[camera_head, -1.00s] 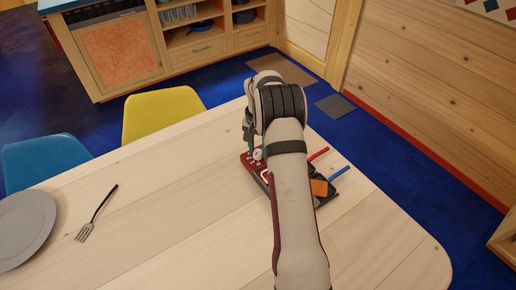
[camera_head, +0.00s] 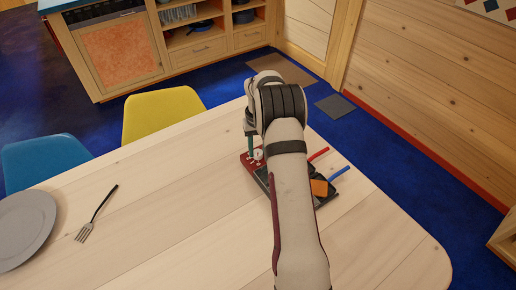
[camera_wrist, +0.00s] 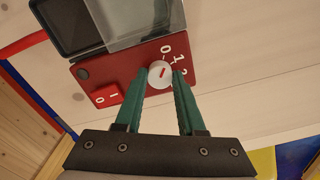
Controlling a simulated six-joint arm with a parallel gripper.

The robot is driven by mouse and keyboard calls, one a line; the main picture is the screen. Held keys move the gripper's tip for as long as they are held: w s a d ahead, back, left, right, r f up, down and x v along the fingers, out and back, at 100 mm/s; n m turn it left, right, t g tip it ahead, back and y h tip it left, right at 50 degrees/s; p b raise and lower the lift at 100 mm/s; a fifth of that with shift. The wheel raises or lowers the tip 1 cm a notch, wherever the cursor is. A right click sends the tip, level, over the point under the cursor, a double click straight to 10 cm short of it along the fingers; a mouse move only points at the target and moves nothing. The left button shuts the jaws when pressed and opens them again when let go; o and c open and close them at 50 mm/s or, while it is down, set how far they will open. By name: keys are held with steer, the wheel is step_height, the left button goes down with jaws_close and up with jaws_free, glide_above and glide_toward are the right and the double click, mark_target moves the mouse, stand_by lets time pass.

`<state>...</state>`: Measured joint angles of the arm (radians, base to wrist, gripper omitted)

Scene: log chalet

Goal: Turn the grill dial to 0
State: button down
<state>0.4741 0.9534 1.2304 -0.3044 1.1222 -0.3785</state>
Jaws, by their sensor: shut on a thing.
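The grill (camera_head: 249,163) stands on the table, with a red front panel and a dark top, partly hidden behind my arm. In the wrist view its red panel (camera_wrist: 117,75) carries a round white dial (camera_wrist: 160,74) with a red line on its face. White figures 0, 1 and 2 are printed beside the dial. My gripper (camera_wrist: 161,73) has its green fingers on either side of the dial and is shut on it. In the head view the gripper (camera_head: 253,154) reaches down to the panel. I cannot tell for sure which figure the dial points to.
A red rocker switch (camera_wrist: 107,96) sits beside the dial. A red handle (camera_head: 319,154), a blue handle (camera_head: 338,172) and an orange piece (camera_head: 320,187) are at the grill's right. A fork (camera_head: 97,213) and a grey plate (camera_head: 24,228) lie left. The table (camera_head: 170,215) between is clear.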

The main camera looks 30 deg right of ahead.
steer(key=shift+n, duration=0.6)
steer(key=c, duration=0.5)
jaws_free()
steer(key=shift+r, duration=0.1)
step_height(320, 180, up, 16)
steer(key=shift+f, duration=0.2)
